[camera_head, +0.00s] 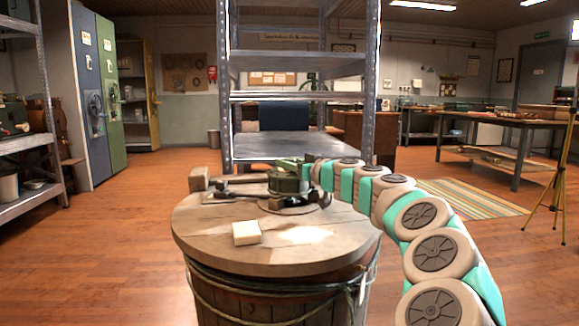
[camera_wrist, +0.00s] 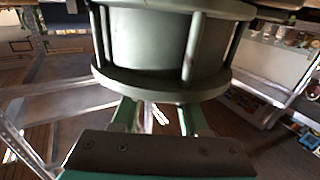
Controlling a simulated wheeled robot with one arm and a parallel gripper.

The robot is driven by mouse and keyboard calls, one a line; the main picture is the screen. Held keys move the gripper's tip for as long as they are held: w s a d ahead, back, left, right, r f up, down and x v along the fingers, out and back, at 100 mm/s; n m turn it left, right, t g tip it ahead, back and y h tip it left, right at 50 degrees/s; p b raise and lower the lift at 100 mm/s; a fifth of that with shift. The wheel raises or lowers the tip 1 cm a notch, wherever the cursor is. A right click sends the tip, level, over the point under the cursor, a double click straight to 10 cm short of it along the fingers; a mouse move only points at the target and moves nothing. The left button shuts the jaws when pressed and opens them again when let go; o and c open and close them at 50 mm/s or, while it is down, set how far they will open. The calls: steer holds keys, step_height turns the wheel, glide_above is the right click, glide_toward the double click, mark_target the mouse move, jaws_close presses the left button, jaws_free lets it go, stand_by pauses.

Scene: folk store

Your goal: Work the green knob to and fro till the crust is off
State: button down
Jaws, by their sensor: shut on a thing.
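A dull green, drum-shaped piece, which I take for the green knob (camera_head: 287,182), stands on the wooden barrel top (camera_head: 285,256) among dark metal parts. In the wrist view the green knob (camera_wrist: 160,40) fills the upper middle, with rods between its two discs. My gripper (camera_head: 308,167) reaches it from the right. In the wrist view the fingers of my gripper (camera_wrist: 160,118) run up to the lower disc and are shut on the piece. Their contact is partly hidden. I cannot make out any crust.
A pale block (camera_head: 246,233) lies on the barrel top near its front. A wooden mallet (camera_head: 199,180) lies at the left rim. A metal shelf rack (camera_head: 300,146) stands close behind. Open floor (camera_head: 130,230) lies to the left.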

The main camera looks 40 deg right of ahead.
steer(key=m+h+b, duration=0.2)
steer(key=h, duration=0.1)
steer(key=shift+a+f+h+b, duration=0.2)
steer(key=shift+h+b, duration=0.1)
steer(key=shift+b, duration=0.05)
steer(key=m+g+h+p, duration=0.1)
steer(key=h, duration=0.1)
steer(key=m+h+p, duration=0.1)
steer(key=shift+d+r+m+g+h, duration=0.1)
steer(key=shift+r+m+g+h, duration=0.25)
steer(key=shift+m+g+h, duration=0.05)
steer(key=m+h+p, duration=0.1)
steer(key=p, duration=0.1)
steer(key=m+g+h+p, duration=0.1)
steer(key=p, duration=0.1)
steer(key=shift+r+g+h+p, duration=0.25)
steer(key=shift+g+h+p, duration=0.05)
steer(key=shift+h, duration=0.1)
steer(key=m+g+h+p, duration=0.1)
steer(key=p, duration=0.3)
steer(key=shift+m+h, duration=0.3)
steer(key=g+p, duration=0.1)
steer(key=m+h+p, duration=0.1)
steer(key=p, duration=0.1)
steer(key=shift+f+g+p, duration=0.25)
steer(key=shift+g+p, duration=0.05)
steer(key=shift+g, duration=0.1)
steer(key=shift+d+f+m+h, duration=0.1)
steer(key=shift+m+h, duration=0.2)
steer(key=shift+h, duration=0.1)
